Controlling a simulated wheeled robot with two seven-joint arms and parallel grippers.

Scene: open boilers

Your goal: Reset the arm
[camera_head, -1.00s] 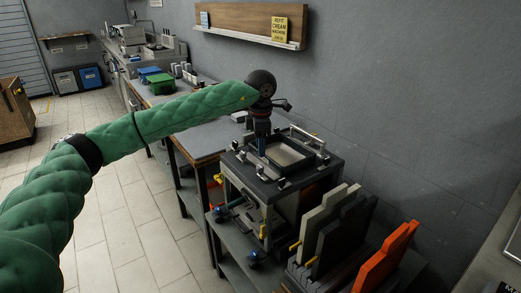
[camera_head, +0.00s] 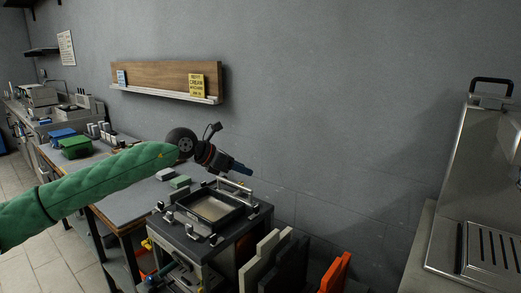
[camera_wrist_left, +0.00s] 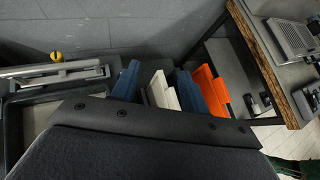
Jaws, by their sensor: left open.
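The gripper looks clear of the boiler in the head view. My right gripper is not in view.
Upright white, dark and orange boards (camera_head: 335,273) stand right of the boiler. A steel machine (camera_head: 470,190) stands at far right. Left is a worktable (camera_head: 122,205) with a green bin (camera_head: 76,148). A wooden wall shelf (camera_head: 165,78) hangs behind. The wall area right of the gripper is clear.

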